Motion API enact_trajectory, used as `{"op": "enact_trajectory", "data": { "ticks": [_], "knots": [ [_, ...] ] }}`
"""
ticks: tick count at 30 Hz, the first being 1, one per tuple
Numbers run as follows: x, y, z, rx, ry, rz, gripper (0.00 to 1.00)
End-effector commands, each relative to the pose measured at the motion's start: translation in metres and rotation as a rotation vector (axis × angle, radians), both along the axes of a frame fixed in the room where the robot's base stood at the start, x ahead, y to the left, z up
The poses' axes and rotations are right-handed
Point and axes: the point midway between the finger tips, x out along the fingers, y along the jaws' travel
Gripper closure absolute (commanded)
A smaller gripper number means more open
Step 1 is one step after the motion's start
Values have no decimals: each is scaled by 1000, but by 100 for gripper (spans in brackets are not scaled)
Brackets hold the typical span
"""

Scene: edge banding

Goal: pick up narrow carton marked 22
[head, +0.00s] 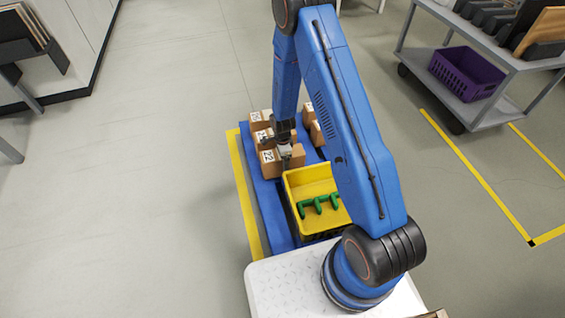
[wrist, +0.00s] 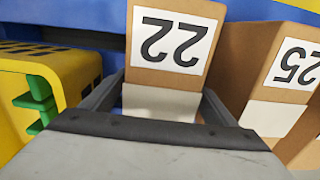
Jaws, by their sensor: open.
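The narrow carton marked 22 (wrist: 172,45) is brown with a white label, upside down in the wrist view, and a pale band below the label. In the head view this carton (head: 268,157) stands at the front of the group on the blue platform, just behind the yellow bin. My gripper (wrist: 165,100) is open, with one finger on each side of the carton's lower part in the wrist view. I cannot tell whether the fingers touch it. In the head view my gripper (head: 285,150) is at the carton, partly hidden by my arm.
A carton marked 25 (wrist: 291,70) stands close to the right in the wrist view. The yellow bin (head: 292,205) with green parts (head: 318,205) is close on the other side. More cartons (head: 257,117) stand behind. A grey cart (head: 490,62) with a purple crate (head: 465,72) is at right.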

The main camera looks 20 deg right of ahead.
Motion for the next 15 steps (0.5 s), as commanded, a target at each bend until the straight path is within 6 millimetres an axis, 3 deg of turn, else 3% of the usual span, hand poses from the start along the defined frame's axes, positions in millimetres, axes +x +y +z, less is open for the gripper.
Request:
{"op": "enact_trajectory", "data": {
  "ticks": [2, 9, 15],
  "knots": [
    [0, 0, 0, 0, 0, 0, 22],
    [0, 0, 1, 0, 0, 0, 76],
    [0, 0, 1, 0, 0, 0, 76]
  ]
}}
